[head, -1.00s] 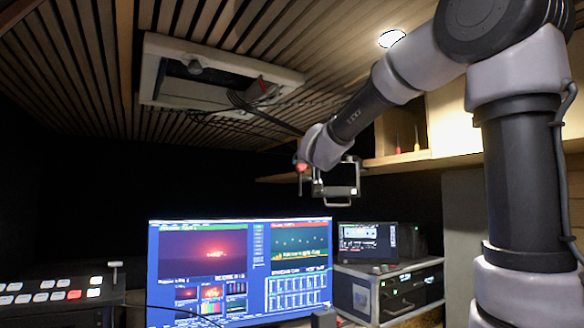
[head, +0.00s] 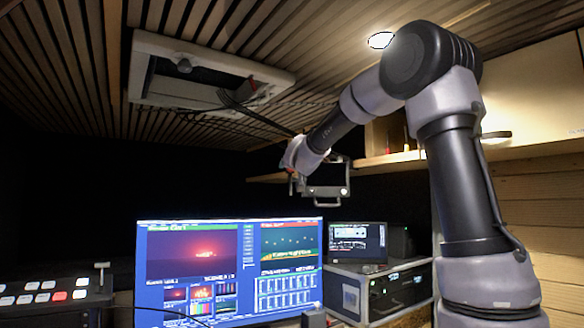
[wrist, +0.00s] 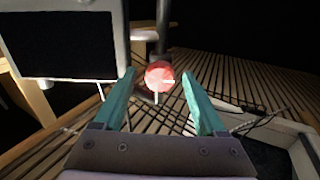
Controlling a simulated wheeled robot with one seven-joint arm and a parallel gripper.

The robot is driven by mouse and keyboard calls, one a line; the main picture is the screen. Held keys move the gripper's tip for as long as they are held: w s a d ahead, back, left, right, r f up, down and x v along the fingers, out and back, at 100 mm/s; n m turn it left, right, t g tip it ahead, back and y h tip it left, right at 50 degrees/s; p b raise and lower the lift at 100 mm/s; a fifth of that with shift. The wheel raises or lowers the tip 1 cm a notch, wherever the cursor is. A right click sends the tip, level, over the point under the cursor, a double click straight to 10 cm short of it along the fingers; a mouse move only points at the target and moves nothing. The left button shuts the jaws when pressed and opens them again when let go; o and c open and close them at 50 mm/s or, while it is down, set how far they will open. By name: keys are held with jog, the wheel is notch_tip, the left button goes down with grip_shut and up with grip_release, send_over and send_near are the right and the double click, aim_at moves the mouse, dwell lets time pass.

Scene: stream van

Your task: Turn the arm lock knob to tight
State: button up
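The arm lock knob (wrist: 160,76) is a round red knob with a pale pointer mark, on a dark post in the wrist view. My gripper (wrist: 158,86) is open, its two teal fingers on either side of the knob with gaps showing. I cannot tell whether the fingertips reach past its face. In the head view, the end of my arm (head: 300,157) is beside a small caged monitor (head: 326,191), and it hides the knob. The monitor's dark screen also shows at the left of the wrist view (wrist: 62,45).
A white-framed roof hatch (head: 205,60) with cables is in the slatted ceiling. Below are a large lit screen (head: 230,268), a rack case (head: 350,293) with a small display, and a switcher panel (head: 45,298). A wooden shelf (head: 395,158) runs behind my arm.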

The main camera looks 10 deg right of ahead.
grip_shut()
jog(key=shift+m, duration=0.4)
jog(key=shift+d+f+m, duration=0.1)
jog(key=shift+f+m, duration=0.05)
jog(key=shift+m, duration=8.15)
